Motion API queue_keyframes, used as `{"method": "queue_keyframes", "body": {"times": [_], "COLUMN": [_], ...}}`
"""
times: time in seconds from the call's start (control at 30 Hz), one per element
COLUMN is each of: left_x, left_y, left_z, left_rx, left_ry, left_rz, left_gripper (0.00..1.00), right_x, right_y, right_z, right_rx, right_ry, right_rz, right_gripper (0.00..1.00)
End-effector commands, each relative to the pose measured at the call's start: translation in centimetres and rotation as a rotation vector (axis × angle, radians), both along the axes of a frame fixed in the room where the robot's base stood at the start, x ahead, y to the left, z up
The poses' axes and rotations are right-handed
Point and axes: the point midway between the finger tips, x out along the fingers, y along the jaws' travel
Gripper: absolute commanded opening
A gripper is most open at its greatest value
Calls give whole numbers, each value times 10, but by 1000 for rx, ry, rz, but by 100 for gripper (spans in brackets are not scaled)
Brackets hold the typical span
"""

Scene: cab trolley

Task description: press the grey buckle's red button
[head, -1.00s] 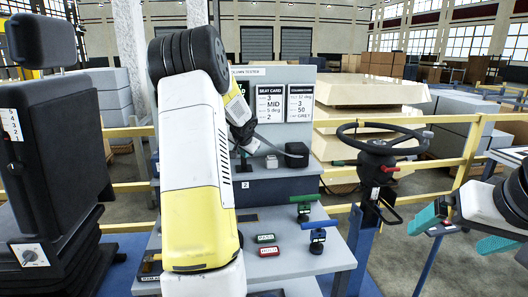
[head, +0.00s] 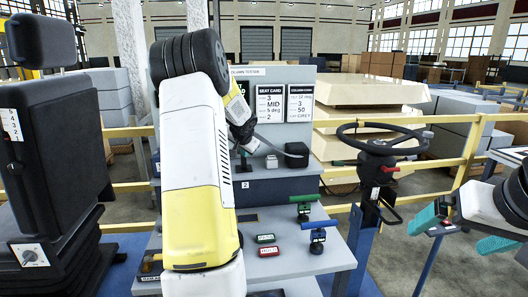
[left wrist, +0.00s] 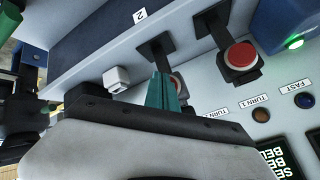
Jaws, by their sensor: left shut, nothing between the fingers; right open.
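A second, larger red button (left wrist: 240,55) sits in a black buckle (left wrist: 238,73) to the right. My right gripper (head: 462,231) is open and empty at the right edge.
A small pale block (left wrist: 117,79) stands left of the fingers. Lamps, including an orange one (left wrist: 261,115), are on the panel. The head view shows a steering wheel (head: 383,128) on a column, a black seat (head: 60,150) and green and blue levers (head: 317,226) on the bench.

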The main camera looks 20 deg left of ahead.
Motion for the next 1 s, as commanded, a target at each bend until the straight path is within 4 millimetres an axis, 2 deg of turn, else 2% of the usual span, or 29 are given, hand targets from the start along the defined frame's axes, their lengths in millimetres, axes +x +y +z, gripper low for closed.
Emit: {"method": "queue_keyframes", "body": {"times": [1.0], "left_x": [9], "left_y": [5], "left_z": [0], "left_rx": [0], "left_ry": [-1], "left_rz": [0], "left_gripper": [0], "right_x": [0], "right_y": [0], "right_z": [0], "right_rx": [0], "right_ry": [0], "right_rz": [0], "right_gripper": [100]}}
